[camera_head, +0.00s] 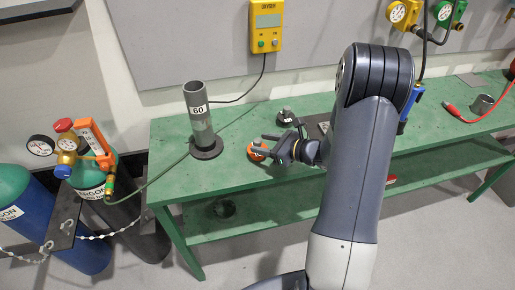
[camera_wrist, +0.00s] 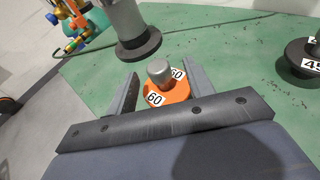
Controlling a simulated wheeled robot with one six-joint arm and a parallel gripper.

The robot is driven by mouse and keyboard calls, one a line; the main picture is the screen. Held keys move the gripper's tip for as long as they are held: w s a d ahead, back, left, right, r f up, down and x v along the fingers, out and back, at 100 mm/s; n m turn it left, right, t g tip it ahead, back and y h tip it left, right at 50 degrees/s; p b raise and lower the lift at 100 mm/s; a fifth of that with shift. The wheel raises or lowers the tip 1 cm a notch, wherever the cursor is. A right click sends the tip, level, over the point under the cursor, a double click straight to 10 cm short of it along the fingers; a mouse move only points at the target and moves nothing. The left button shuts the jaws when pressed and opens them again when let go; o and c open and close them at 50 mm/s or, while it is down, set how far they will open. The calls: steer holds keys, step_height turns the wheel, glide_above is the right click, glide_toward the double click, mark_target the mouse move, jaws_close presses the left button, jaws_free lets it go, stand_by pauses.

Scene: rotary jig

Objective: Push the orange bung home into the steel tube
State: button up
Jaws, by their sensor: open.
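The orange bung (camera_wrist: 176,96), with a grey knob on top and labels reading 60, sits on the green bench. It also shows in the head view (camera_head: 256,150), partly hidden by my gripper. My gripper (camera_head: 266,143) is open, and in the wrist view its two fingers (camera_wrist: 160,83) stand on either side of the bung. I cannot tell whether they touch it. The steel tube (camera_head: 198,112), labelled 60, stands upright on a dark round base on the bench, left of the bung. Its lower part and base show at the top of the wrist view (camera_wrist: 128,25).
Gas cylinders (camera_head: 50,215) stand left of the green bench (camera_head: 240,187). A thin hose runs near the tube.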

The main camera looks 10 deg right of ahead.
steer(key=shift+x, duration=1.3)
steer(key=shift+c, duration=0.4)
jaws_close()
steer(key=shift+r, duration=0.15)
